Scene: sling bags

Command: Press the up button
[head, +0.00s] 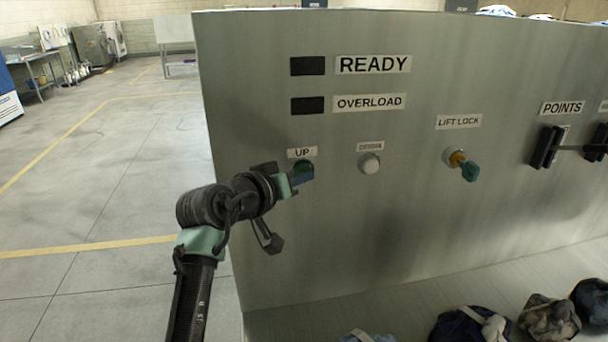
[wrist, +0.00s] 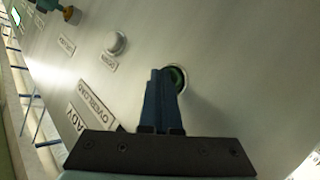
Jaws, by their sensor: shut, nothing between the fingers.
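The green up button (head: 304,165) sits under the UP label (head: 302,152) on the upright grey panel (head: 430,220). My gripper (head: 303,175) is shut and empty, with its blue fingertips at the button and covering part of it.
A white button (head: 369,164) under the DOWN label is right of the up button. A lift lock key switch (head: 464,163) and black POINTS handles (head: 548,146) are farther right. Several sling bags (head: 549,319) lie on the ledge below. Open floor lies left of the panel.

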